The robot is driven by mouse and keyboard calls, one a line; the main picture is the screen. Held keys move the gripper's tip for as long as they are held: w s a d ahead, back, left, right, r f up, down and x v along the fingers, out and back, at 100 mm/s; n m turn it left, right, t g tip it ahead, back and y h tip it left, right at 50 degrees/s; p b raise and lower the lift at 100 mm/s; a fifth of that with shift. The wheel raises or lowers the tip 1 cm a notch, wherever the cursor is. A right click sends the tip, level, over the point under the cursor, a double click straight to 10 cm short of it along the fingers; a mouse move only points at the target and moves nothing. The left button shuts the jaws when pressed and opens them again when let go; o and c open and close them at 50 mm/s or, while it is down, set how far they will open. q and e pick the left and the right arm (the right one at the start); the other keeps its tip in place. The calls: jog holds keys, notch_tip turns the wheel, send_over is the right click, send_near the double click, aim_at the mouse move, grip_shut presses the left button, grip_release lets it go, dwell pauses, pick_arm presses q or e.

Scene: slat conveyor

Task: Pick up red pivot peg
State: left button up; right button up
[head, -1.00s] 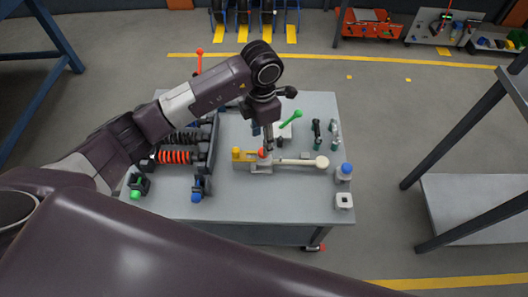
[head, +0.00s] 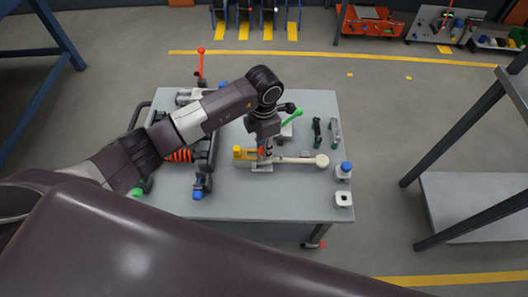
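The red pivot peg (head: 261,153) shows as a small red spot by the yellow block, at the left end of a pale lever on the grey table. My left gripper (head: 264,150) points down right at the peg and hides part of it. Its fingers are too small and overlapped to tell whether they are closed on the peg. The yellow block (head: 242,153) is just left of the peg. The cream-knobbed lever (head: 300,160) runs to the right. My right gripper is not in view.
A green-knobbed lever (head: 292,116) stands close behind my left gripper. Dark and grey tools (head: 317,130) lie to its right. The table's (head: 270,205) front is clear.

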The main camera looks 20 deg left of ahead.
pick_arm(q)
grip_shut()
